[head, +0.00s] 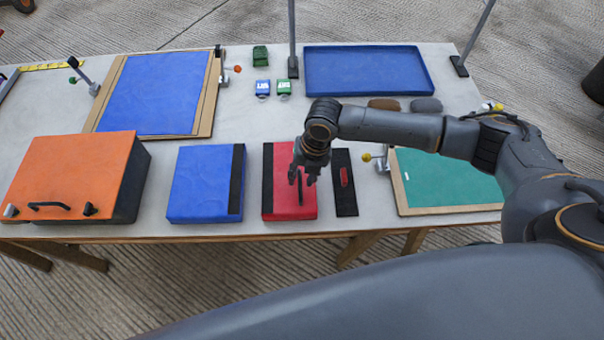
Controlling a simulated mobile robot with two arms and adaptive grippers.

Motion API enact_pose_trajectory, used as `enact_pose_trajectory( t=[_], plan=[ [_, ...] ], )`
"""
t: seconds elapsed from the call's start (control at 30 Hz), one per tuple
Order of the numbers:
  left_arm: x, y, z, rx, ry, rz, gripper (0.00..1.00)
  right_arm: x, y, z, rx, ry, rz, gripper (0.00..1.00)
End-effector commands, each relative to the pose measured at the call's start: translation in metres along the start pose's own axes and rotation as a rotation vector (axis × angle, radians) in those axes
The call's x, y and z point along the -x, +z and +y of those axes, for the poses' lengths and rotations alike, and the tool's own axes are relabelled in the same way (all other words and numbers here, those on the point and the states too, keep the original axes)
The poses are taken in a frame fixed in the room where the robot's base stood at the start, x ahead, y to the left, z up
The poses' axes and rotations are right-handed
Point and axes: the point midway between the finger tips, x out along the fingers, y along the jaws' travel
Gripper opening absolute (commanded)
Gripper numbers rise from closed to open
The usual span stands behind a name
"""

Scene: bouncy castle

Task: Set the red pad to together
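The red pad (282,206) lies on the table near its front edge, with a black strip along its left side. The blue pad (200,185) lies to its left, with a black strip along its right side. The two strips face each other across a narrow gap of bare table. My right gripper (302,180) points down over the right half of the red pad, its fingers apart and nothing seen between them. A dark narrow mark shows on the pad beside the fingers; I cannot tell whether they touch the pad. My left gripper is not in view.
A black strip with a red piece (344,177) lies right of the red pad. An orange-topped box (70,175) stands left. A green board (445,180) lies right, a blue board (150,95) and blue tray (368,72) behind. Small blue and green items stand at the back.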

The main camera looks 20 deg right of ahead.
Motion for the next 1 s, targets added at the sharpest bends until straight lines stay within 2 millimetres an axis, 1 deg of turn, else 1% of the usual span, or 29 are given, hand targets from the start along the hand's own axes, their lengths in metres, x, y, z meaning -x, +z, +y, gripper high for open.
enact_pose_trajectory(
  t=[0.27,0.3,0.37,0.4,0.43,0.67,0.77,1.0],
  plan=[
    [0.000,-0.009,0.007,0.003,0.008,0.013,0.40,-0.002,0.000,0.000,0.001,0.000,0.000,0.33],
    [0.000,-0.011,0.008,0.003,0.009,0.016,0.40,-0.002,0.000,0.000,0.000,0.000,0.000,0.25],
    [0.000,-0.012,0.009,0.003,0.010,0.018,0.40,-0.002,0.000,0.000,0.000,0.000,0.000,0.12],
    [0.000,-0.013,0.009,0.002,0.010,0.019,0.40,-0.002,0.000,0.000,0.000,0.000,0.000,0.04],
    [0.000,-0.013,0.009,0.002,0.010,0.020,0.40,-0.001,0.000,0.000,0.000,0.000,0.000,0.00],
    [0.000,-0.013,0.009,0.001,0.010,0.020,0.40,-0.001,0.000,0.000,0.000,0.000,0.000,0.00],
    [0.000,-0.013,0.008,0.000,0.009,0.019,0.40,-0.002,0.000,0.004,0.001,0.002,0.000,0.00],
    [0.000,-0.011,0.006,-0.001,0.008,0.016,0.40,-0.009,0.000,0.042,0.002,0.005,0.001,0.00]
  ],
)
